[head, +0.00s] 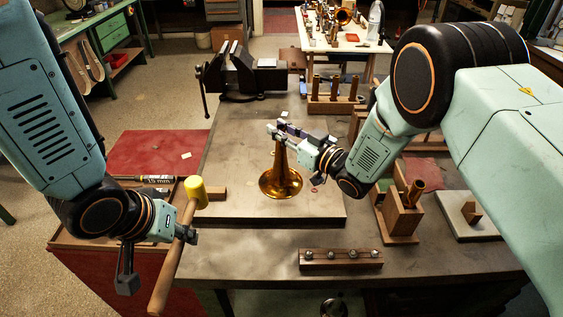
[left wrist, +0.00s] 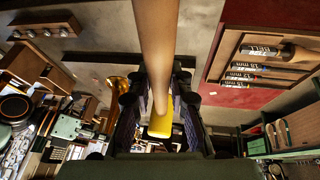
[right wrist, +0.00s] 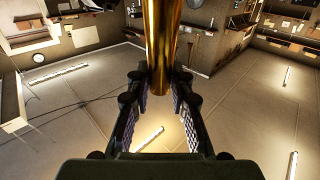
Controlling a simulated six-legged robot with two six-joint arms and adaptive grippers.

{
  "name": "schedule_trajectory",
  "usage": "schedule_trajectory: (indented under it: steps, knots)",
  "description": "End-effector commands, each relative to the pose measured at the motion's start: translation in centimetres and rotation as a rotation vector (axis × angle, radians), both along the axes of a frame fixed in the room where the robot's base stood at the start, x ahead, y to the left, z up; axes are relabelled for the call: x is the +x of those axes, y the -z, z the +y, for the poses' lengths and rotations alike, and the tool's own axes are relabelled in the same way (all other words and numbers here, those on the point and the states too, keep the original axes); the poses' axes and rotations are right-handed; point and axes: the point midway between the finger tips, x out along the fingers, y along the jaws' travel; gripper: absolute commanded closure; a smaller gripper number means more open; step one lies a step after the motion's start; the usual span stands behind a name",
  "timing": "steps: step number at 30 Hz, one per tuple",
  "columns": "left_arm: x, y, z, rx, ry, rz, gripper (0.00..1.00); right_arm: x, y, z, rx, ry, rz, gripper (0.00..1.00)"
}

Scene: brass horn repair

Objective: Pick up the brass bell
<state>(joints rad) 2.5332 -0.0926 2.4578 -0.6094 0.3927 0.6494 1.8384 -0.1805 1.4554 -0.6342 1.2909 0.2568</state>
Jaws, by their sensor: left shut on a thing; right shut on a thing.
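The brass bell (head: 281,182) stands upright on the workbench, its flared end down and its narrow tube upward. My right gripper (head: 280,133) is shut on the upper part of its tube. The bell's tube (right wrist: 160,45) runs between the fingers in the right wrist view. My left gripper (head: 184,238) is shut on the wooden handle of a yellow-headed mallet (head: 194,192), held near the bench's left edge. In the left wrist view the mallet's yellow head (left wrist: 160,122) lies between the fingers. Whether the bell's rim touches the surface beneath it is hard to tell.
A black vise (head: 245,75) stands at the back left of the bench. A wooden block with several metal pieces (head: 340,258) lies at the front. Wooden holders (head: 403,212) stand right of the bell, and a peg rack (head: 335,104) stands behind it.

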Motion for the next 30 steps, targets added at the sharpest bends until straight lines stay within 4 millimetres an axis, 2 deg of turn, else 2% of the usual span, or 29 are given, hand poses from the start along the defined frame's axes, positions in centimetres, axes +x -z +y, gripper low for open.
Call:
schedule_trajectory:
  steps: [20, 23, 30]
  knots:
    - [0.1, 0.0, 0.0, -0.001, 0.0, -0.002, 1.0, -0.1, 0.0, 0.0, -0.003, 0.0, 0.007, 1.0]
    - [0.1, 0.0, 0.0, -0.001, 0.0, -0.002, 1.0, 0.0, -1.3, 0.0, -0.003, 0.0, 0.003, 1.0]
    - [0.1, 0.0, 0.0, -0.001, 0.0, -0.002, 1.0, 0.0, -6.0, 0.0, -0.001, -0.001, -0.001, 1.0]
